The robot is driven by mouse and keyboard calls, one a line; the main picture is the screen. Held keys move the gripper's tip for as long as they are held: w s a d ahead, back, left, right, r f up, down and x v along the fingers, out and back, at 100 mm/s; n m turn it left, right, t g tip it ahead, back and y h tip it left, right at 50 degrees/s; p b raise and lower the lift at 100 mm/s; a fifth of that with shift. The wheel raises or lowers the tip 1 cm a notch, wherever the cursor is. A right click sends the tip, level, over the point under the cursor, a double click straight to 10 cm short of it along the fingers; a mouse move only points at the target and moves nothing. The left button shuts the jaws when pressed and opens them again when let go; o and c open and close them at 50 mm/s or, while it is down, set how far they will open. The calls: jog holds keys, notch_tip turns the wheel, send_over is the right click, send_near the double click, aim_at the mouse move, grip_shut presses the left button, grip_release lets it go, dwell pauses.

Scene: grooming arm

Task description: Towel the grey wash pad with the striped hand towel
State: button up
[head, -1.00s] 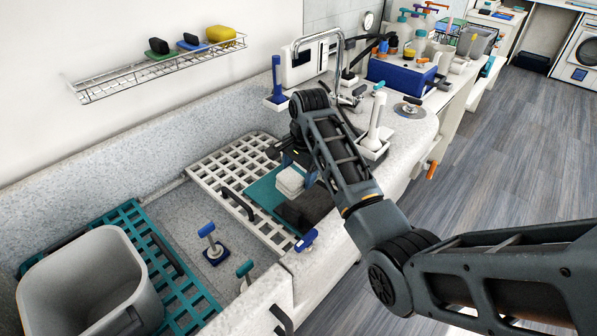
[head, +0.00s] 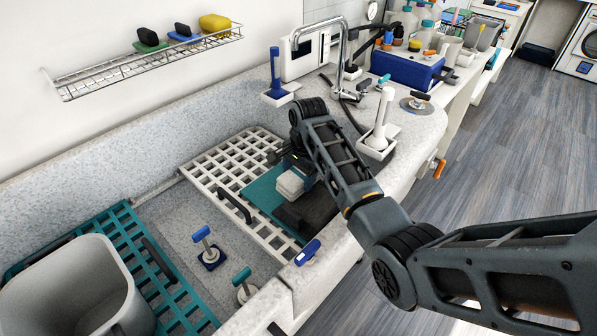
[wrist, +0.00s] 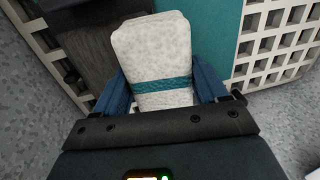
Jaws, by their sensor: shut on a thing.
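The striped hand towel (head: 290,184) is a folded white block with a teal band. My gripper (wrist: 163,88) is shut on it, with a blue finger at each side of the towel in the wrist view (wrist: 160,50). The grey wash pad looks to be the dark grey slab (head: 318,208) lying beside a teal panel (head: 262,190); it also shows at upper left in the wrist view (wrist: 100,50). The towel is over or beside the line between slab and panel; I cannot tell whether it touches them. The arm partly hides the slab's far side.
A white grid rack (head: 212,172) lies under the panel. A grey bin (head: 70,290) stands on a teal grid at lower left. Two upright-handled tools (head: 207,250) stand between them. A faucet (head: 340,50) and white holder (head: 378,145) are beyond my arm.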

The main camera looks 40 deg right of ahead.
jog(key=shift+f+b, duration=0.35)
jog(key=shift+f, duration=0.55)
dwell(0.4)
jog(key=shift+s+r, duration=0.1)
jog(key=shift+s+d+p, duration=0.1)
jog(key=shift+s+p, duration=1.2)
jog(key=shift+s, duration=1.75)
jog(key=shift+w, duration=0.1)
notch_tip(320, 180, up, 8)
